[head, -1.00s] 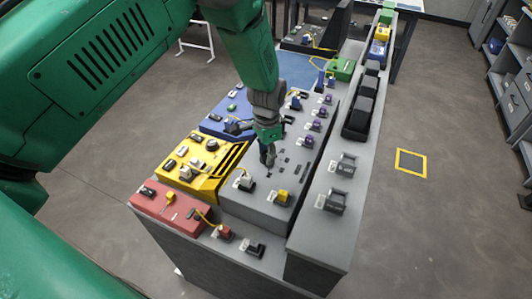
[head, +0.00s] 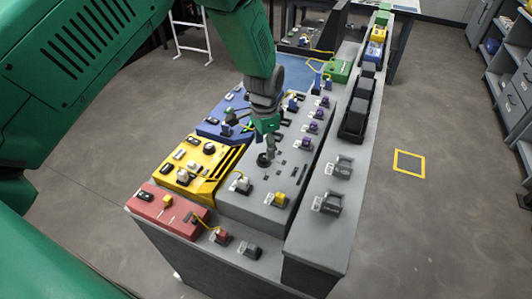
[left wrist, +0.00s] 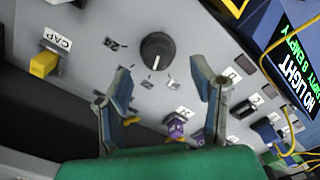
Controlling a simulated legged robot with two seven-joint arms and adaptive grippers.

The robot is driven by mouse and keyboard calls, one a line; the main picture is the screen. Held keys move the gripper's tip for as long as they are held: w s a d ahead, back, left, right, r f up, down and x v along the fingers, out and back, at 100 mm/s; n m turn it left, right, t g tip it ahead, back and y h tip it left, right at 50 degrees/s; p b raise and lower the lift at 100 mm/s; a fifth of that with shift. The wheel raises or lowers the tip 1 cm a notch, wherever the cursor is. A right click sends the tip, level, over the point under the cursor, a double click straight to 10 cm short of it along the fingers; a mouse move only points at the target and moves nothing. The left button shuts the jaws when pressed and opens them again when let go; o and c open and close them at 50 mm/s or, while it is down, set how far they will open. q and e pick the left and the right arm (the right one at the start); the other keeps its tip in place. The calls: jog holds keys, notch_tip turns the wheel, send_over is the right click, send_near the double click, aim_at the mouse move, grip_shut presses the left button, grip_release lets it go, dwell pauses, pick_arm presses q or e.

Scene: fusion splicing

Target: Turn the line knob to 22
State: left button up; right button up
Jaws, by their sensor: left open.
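One label (left wrist: 115,44) reads as twenty-something; the others are too small or turned to read surely. A pale mark shows on the knob's lower side. My left gripper (left wrist: 164,82) is open, its two fingers apart with nothing between them, the knob lying just beyond the fingertips. In the head view my left gripper (head: 270,150) points down over the grey panel, by the dark knob (head: 264,160). My right gripper is out of view.
A yellow panel (head: 190,172), a red panel (head: 165,208) and a blue panel (head: 215,130) lie left of the grey one. In the left wrist view, a yellow CAP switch (left wrist: 44,63), a purple switch (left wrist: 176,129) and a lit display (left wrist: 297,70) surround the knob.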

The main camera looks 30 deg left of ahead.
pick_arm(q)
notch_tip(320, 180, up, 8)
jog(key=shift+d, duration=0.15)
jog(key=shift+w, duration=0.1)
dwell(0.4)
